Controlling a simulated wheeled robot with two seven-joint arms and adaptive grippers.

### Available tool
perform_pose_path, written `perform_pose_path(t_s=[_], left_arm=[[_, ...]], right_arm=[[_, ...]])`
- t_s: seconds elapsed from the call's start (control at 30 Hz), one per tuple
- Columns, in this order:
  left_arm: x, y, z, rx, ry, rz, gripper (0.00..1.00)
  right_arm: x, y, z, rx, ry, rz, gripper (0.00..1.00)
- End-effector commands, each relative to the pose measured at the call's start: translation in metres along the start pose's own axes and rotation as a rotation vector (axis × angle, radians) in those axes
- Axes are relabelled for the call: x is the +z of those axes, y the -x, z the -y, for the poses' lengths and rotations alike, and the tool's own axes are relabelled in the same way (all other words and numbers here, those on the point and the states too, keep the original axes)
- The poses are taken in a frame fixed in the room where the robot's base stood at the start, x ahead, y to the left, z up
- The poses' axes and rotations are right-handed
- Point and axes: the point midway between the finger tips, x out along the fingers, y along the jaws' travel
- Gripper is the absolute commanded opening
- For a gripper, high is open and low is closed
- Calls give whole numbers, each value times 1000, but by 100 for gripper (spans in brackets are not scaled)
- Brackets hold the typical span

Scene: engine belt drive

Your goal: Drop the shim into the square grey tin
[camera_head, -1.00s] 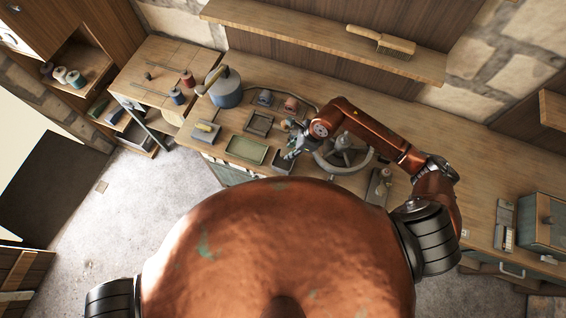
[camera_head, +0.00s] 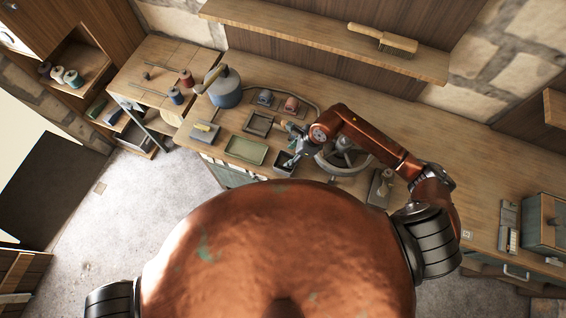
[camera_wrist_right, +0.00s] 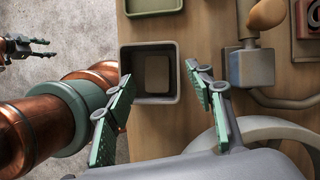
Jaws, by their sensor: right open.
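The square grey tin (camera_wrist_right: 126,77) stands on the bench, and in the head view it shows (camera_head: 277,163) at the front edge. A flat brownish-grey square (camera_wrist_right: 157,75) lies at its bottom; it looks like the shim, but I cannot tell it surely from the tin's floor. My right gripper (camera_wrist_right: 163,92) is open with nothing between its fingers, which reach either side of the tin's near end. In the head view it is over the tin (camera_head: 291,159). My left gripper (camera_wrist_right: 40,48) shows at the left of the right wrist view, over the floor, its fingers apart.
A green tray (camera_head: 246,150) and a dark square tray (camera_head: 258,123) lie left of the tin. A grey spoked wheel (camera_head: 343,157) stands close on its right. A kettle-like pot (camera_head: 225,90) stands behind left.

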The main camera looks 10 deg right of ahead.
Motion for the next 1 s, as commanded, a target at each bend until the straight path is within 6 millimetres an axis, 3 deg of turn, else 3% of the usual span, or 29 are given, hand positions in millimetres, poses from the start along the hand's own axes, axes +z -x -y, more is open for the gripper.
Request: perform_pose_path(t_s=[0.33,0.8,1.0], left_arm=[[1,0,1,-1,0,1,40],[1,0,0,0,0,1,40],[1,0,0,0,0,1,40]], right_arm=[[-1,10,1,-2,0,-2,49],[-1,99,2,-3,2,-2,49],[0,117,1,-1,0,-1,49]])
